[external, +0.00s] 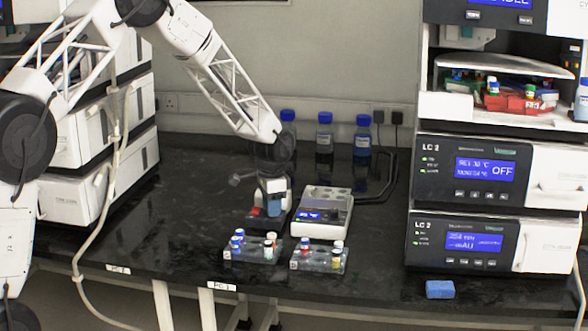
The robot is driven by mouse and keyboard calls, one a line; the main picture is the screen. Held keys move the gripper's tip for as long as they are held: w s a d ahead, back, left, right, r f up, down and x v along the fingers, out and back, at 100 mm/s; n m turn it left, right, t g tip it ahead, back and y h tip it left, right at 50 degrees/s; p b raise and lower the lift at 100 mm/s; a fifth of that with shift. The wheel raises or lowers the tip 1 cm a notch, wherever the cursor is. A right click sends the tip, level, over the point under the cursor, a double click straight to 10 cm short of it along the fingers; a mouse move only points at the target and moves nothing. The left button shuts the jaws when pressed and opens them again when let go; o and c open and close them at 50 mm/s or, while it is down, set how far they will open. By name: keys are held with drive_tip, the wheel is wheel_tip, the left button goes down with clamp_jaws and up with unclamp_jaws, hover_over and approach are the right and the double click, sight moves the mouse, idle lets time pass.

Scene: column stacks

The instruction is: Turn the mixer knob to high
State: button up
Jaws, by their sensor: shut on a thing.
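A small dark mixer (257,222) with a red part on its front stands on the black bench, left of a white instrument. My gripper (273,203) reaches down from above and is at the mixer's front and top. Its fingers are shut on what appears to be the mixer knob, with a bluish patch between them. The knob itself is mostly hidden by the fingers, so its setting cannot be read.
The white instrument (335,200) with a blue display stands close on the right. Two clear vial racks (236,255) (303,267) stand in front. Several blue-capped bottles (325,134) line the wall. Stacked instruments flank the bench. A blue block (440,290) lies front right.

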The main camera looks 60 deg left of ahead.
drive_tip(key=shift+m, duration=1.6)
drive_tip(key=o, duration=0.7)
drive_tip(key=shift+c, duration=0.2)
drive_tip(key=shift+r, duration=0.1)
drive_tip(key=shift+r, duration=3.85)
